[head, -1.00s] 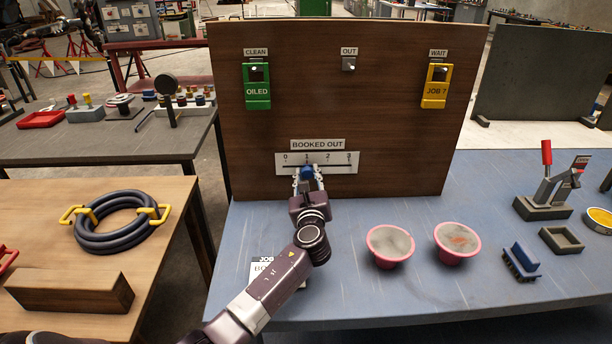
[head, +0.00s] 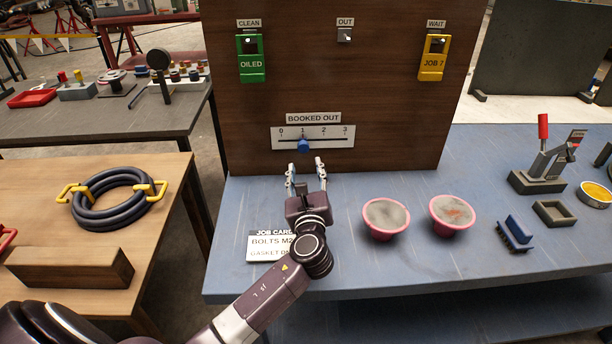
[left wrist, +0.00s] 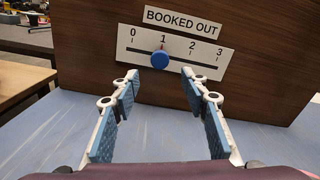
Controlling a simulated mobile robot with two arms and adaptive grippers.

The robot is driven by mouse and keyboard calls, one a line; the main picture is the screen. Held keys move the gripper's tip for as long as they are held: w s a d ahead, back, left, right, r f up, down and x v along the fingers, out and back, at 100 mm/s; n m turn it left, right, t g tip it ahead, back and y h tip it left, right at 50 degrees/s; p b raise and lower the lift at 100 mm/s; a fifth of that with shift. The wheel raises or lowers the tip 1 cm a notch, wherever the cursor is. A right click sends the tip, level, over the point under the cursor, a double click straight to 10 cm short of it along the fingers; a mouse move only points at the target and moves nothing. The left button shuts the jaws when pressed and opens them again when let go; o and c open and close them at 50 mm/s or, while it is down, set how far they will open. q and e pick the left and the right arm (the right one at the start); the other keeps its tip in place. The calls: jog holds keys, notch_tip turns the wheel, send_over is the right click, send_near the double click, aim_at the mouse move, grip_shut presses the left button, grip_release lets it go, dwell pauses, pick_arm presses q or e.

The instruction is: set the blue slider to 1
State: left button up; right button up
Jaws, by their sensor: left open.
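The blue slider (head: 303,147) is a round knob on the white BOOKED OUT scale (head: 335,138), marked 0 to 3, on the upright brown board. The knob stands at the 1 mark. In the left wrist view the blue slider (left wrist: 162,61) is also right below the 1, between and beyond the two fingers. My left gripper (head: 306,166) is open and empty, a little in front of and below the knob, apart from it. It also shows in the left wrist view (left wrist: 160,85). My right gripper is not in view.
A green OILED tag (head: 251,62) and a yellow JOB 7 tag (head: 432,62) hang above on the board. A white job card (head: 262,249) lies by my left arm. Two pink-rimmed bowls (head: 385,218) (head: 451,214) stand to its right on the blue table.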

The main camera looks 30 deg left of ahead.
pick_arm(q)
jog(key=shift+v, duration=1.2)
